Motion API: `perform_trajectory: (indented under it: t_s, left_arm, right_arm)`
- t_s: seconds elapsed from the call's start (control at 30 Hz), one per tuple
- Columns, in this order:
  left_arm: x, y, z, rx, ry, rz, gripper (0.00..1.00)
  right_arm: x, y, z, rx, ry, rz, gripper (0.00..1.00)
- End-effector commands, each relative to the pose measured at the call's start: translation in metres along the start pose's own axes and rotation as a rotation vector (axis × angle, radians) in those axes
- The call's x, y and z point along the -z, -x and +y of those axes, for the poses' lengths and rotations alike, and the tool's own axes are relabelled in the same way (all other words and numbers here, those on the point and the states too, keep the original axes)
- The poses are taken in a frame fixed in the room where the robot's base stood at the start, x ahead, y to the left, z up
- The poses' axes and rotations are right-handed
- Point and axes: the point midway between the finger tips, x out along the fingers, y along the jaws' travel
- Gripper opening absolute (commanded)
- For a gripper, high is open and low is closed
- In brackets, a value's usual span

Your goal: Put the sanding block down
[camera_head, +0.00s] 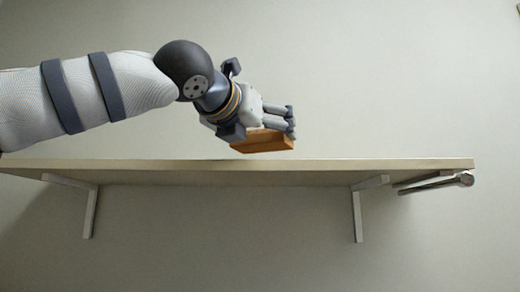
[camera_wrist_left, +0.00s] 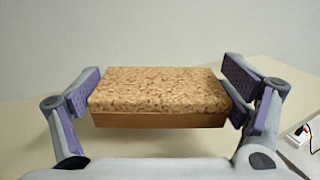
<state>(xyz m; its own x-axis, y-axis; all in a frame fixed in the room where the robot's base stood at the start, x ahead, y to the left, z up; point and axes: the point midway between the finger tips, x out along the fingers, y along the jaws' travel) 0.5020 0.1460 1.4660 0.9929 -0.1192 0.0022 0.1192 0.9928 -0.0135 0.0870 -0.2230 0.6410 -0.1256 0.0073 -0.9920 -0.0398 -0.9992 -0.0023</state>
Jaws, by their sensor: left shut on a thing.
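The sanding block (camera_head: 263,143) is an orange-brown brick shape. In the left wrist view the sanding block (camera_wrist_left: 158,92) shows a speckled tan upper face and a plain brown side. My left gripper (camera_head: 277,128) is shut on it, with one finger pad on each short end in the left wrist view (camera_wrist_left: 160,95). In the head view the block is near the top of the shelf (camera_head: 250,166), around mid-length. Whether its underside touches the shelf cannot be told. My right gripper is in neither view.
The shelf is a long pale board on white brackets (camera_head: 357,210) against a plain wall. A metal bar (camera_head: 463,181) sticks out under its right end. In the left wrist view, a white box with a plug and cable (camera_wrist_left: 302,140) is at the right edge.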

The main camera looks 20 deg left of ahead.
Motion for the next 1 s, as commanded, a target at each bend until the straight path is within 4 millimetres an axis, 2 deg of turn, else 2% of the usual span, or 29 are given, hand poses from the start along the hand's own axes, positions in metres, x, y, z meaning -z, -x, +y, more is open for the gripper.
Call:
perform_trajectory:
  t_s: [0.1, 0.17, 0.5, 0.53, 0.57, 0.93, 1.0]
  left_arm:
    - [0.026, -0.003, 0.002, 0.002, -0.002, 0.006, 0.65]
    - [0.033, -0.004, 0.002, 0.001, -0.001, 0.005, 0.65]
    - [0.035, -0.002, 0.002, -0.001, 0.000, 0.001, 0.65]
    - [0.034, -0.002, 0.002, -0.001, 0.000, 0.001, 0.97]
    - [0.034, -0.002, 0.002, -0.001, 0.001, 0.001, 1.00]
    - [0.032, -0.002, 0.002, -0.001, 0.001, 0.001, 1.00]
    - [0.031, 0.006, 0.002, 0.000, 0.001, 0.000, 1.00]
  right_arm:
    - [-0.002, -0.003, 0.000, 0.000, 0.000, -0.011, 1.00]
    - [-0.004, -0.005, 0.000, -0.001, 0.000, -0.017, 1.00]
    - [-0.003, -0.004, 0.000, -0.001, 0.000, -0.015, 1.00]
    - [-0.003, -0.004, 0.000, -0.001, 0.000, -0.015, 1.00]
    - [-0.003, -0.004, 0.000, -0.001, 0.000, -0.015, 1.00]
    - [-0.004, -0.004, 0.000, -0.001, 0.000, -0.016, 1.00]
    - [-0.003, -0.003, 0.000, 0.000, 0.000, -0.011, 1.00]
